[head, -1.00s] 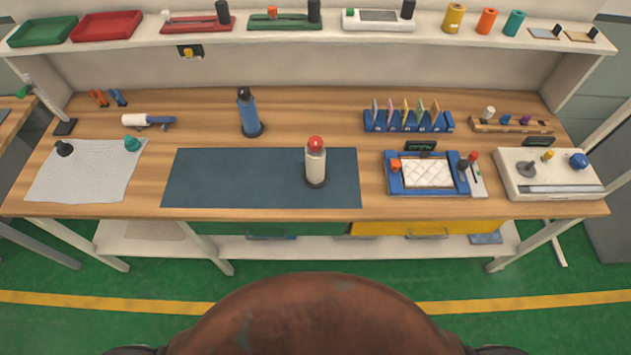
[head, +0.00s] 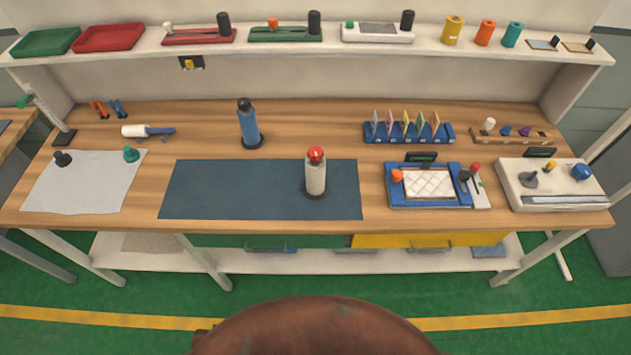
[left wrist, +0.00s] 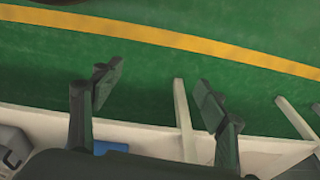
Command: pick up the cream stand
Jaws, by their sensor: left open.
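A cream stand (head: 316,177) with a red top and a dark base stands upright on the right part of the dark blue mat (head: 240,190) on the workbench. My left gripper (left wrist: 155,85) shows in the left wrist view with its two fingers spread apart and nothing between them. Green floor and a yellow floor line lie beyond its fingers. Neither gripper shows in the head view, so my right gripper is out of sight. The stand does not show in the left wrist view.
A blue bottle-like stand (head: 249,125) is behind the mat. A blue tray with a white quilted pad (head: 429,184) lies right of the cream stand. A white sheet (head: 82,184) lies on the left. A shelf (head: 300,40) runs above the back.

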